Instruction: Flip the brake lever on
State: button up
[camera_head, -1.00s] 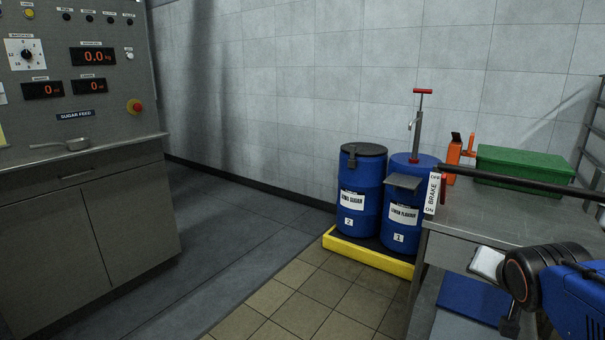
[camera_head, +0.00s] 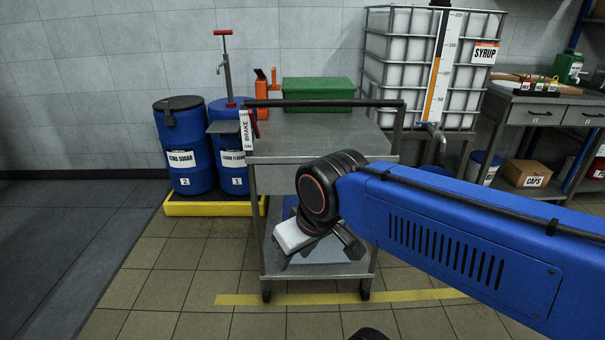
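The brake lever (camera_head: 255,124) is a small red piece at the left end of the cart's handle, beside a white upright plate (camera_head: 246,131) lettered BRAKE, with OFF at the top and ON at the bottom. Its exact setting is too small to tell. The grey metal cart (camera_head: 300,148) stands ahead of me with its dark handle bar (camera_head: 325,103) along the top. The end of my arm, with my gripper (camera_head: 318,246), is in front of the cart's lower part, below and right of the lever and apart from it. The fingers are not clear.
Two blue drums (camera_head: 186,150) stand on a yellow-edged pallet (camera_head: 210,208) at left. A caged syrup tank (camera_head: 400,70) is behind right. The tiled floor at front left is clear.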

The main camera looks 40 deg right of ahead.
aim_at(251, 112)
jog(key=i+j+z, duration=0.15)
jog(key=z, duration=1.35)
jog(key=i+j+z, duration=0.1)
jog(key=j+z, duration=0.3)
jog(key=j, duration=0.2)
jog(key=j+z, duration=0.4)
jog(key=j, duration=0.15)
jog(key=k+j+z, duration=0.1)
jog(key=j+z, duration=0.25)
jog(key=j, duration=0.25)
jog(key=k+j+z, duration=0.15)
jog(key=j+z, duration=0.25)
jog(key=j, duration=0.7)
jog(key=k+j, duration=0.15)
jog(key=j, duration=0.35)
jog(key=j+z, duration=0.1)
jog(key=j, duration=0.45)
jog(key=k+j, duration=0.15)
jog(key=j, duration=0.4)
jog(key=k+j+u, duration=0.1)
jog(key=k+j, duration=0.85)
jog(key=k, duration=0.1)
